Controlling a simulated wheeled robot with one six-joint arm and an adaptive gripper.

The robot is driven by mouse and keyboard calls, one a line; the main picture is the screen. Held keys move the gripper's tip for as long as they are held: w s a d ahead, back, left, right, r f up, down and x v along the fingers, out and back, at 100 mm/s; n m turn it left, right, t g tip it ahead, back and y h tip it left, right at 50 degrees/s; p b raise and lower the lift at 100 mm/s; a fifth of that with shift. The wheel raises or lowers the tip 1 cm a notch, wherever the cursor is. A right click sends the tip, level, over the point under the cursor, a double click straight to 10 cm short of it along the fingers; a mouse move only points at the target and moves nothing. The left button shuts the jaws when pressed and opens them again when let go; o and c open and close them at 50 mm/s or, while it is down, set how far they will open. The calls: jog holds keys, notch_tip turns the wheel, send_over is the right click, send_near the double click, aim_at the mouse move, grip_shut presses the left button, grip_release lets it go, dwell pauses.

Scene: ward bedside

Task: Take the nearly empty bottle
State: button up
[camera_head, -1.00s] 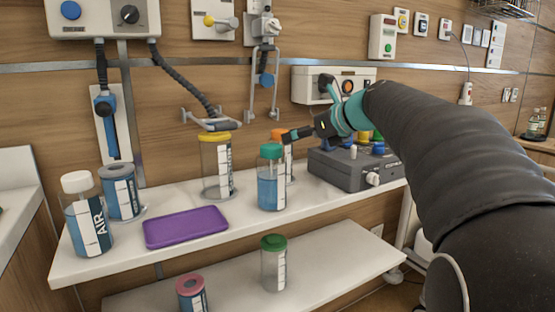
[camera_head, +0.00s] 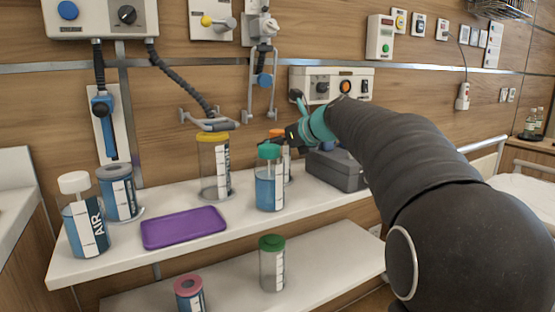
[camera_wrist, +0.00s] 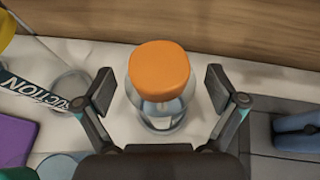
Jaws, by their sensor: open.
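A clear bottle with an orange cap (camera_head: 277,133) stands at the back of the upper shelf, partly hidden behind a teal-capped bottle (camera_head: 269,190) of blue liquid. In the wrist view the orange cap (camera_wrist: 159,68) is centred, with a mostly clear body and some blue low down. My gripper (camera_head: 288,138) is open at that bottle's top. In the wrist view its fingers (camera_wrist: 160,88) stand apart on the left and right of the bottle, with visible gaps. A yellow-capped bottle (camera_head: 213,170) to the left looks mostly clear. The orange bottle's exact fill is hard to tell.
A purple tray (camera_head: 184,227), a white-capped AIR bottle (camera_head: 82,220) and a grey-capped bottle (camera_head: 118,193) stand left. A grey box (camera_head: 338,172) is right. The lower shelf holds a green-capped bottle (camera_head: 272,265) and a pink-capped one (camera_head: 189,295). The wooden wall is close behind.

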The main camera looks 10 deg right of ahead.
jog(key=c, duration=1.3)
jog(key=shift+r, duration=0.1)
